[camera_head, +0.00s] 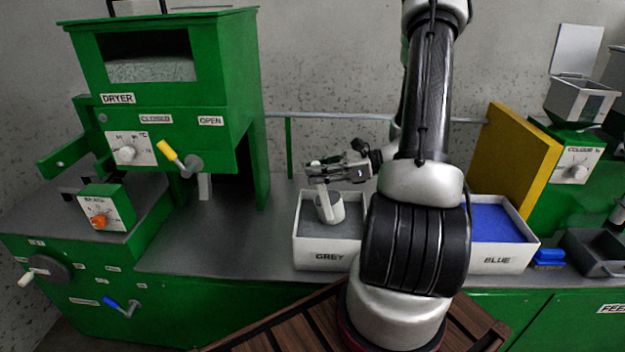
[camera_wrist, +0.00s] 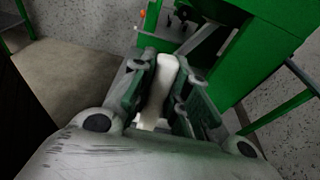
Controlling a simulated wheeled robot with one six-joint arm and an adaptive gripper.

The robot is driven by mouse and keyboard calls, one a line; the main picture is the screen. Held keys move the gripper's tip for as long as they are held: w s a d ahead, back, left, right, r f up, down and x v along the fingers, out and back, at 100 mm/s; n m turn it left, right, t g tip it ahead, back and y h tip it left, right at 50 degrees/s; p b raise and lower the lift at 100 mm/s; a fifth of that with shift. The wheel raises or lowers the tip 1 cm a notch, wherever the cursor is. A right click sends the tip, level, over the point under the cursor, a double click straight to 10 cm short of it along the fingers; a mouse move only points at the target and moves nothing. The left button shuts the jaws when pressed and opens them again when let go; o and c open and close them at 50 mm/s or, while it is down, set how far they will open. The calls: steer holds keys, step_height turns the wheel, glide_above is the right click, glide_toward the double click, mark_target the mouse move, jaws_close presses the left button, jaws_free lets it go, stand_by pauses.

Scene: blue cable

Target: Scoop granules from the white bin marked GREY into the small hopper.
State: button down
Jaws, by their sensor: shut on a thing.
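The white bin marked GREY (camera_head: 328,257) stands on the grey bench in the head view, with grey granules (camera_head: 312,228) inside. My gripper (camera_head: 318,172) is above this bin, shut on the handle of a white scoop (camera_head: 330,208). The scoop's round cup is low in the bin, at or close to the granules; I cannot tell how full it is. In the wrist view the white scoop handle (camera_wrist: 161,88) sits between my two fingers. The small hopper (camera_head: 580,98) is most likely the grey metal one at the far right, on the green machine.
A bin marked BLUE (camera_head: 497,262) with blue granules is right of my arm. A yellow panel (camera_head: 522,155) stands behind it. The green dryer (camera_head: 165,110) is at left. A blue brush (camera_head: 549,258) and dark tray (camera_head: 595,255) lie at right. Bench left of the GREY bin is clear.

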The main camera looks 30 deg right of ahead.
steer(key=s+d+r+t+y, duration=0.1)
steer(key=d+r, duration=0.3)
steer(key=r, duration=0.7)
steer(key=shift+s+r+y, duration=0.2)
steer(key=shift+s+y, duration=0.4)
steer(key=shift+s, duration=0.2)
